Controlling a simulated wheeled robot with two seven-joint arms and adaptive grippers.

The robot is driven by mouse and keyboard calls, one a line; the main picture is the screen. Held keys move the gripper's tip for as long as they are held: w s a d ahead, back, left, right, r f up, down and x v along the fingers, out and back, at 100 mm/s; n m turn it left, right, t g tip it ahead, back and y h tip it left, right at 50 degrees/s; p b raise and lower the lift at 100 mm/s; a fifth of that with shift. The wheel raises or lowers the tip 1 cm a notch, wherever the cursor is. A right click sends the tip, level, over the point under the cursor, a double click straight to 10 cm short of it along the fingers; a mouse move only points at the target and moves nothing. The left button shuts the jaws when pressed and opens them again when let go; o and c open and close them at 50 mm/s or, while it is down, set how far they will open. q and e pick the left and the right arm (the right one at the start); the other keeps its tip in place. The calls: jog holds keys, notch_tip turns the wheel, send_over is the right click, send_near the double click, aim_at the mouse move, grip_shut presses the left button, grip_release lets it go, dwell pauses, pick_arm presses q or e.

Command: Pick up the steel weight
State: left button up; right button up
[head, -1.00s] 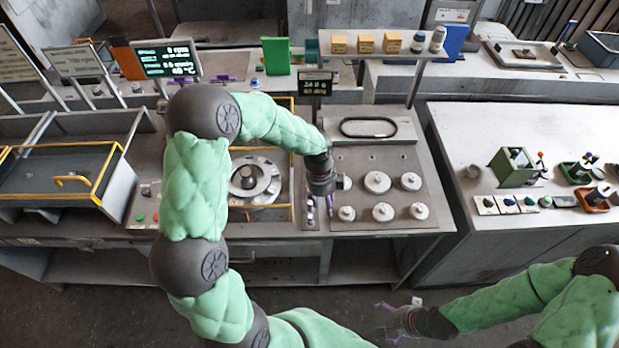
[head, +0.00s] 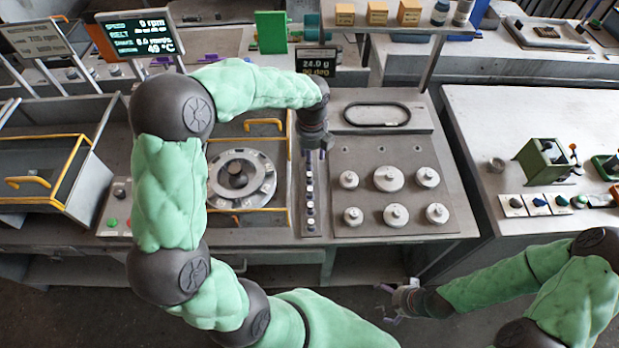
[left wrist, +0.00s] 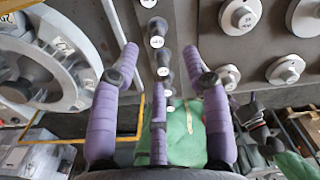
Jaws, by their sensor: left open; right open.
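A row of small dark, steel-looking weights with pale tops (head: 310,194) stands on a narrow strip in the middle of the bench. Which one is the steel weight I cannot tell. My left gripper (head: 315,155) points down over the far end of this strip; its fingers are mostly hidden in the head view. In the left wrist view, my left gripper's purple fingers (left wrist: 162,55) are spread and empty, with small weights (left wrist: 157,34) below and between them. My right gripper (head: 395,300) is open and empty, low in front of the bench.
Several pale knobbed discs (head: 388,179) stand on the grey panel right of the strip. A round labelled metal rotor (head: 240,180) lies to the left within yellow handles. A small display (head: 318,62) stands behind the strip. A shelf with yellow boxes (head: 376,14) is at the back.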

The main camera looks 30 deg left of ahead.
aim_at(309, 174)
pick_arm(q)
notch_tip(309, 174, down, 4)
jog(key=shift+f+b, duration=0.25)
jog(key=shift+b, duration=0.2)
jog(key=shift+s+a+f+b, duration=0.1)
jog(key=shift+f+b, duration=0.15)
jog(key=shift+f, duration=0.6)
jog(key=shift+s+d+f+b, duration=0.1)
jog(key=shift+f+b, duration=0.15)
jog(key=shift+f, duration=0.6)
jog(key=shift+s+a+f+b, duration=0.1)
jog(key=shift+f+b, duration=0.15)
jog(key=shift+f, duration=0.6)
grip_shut()
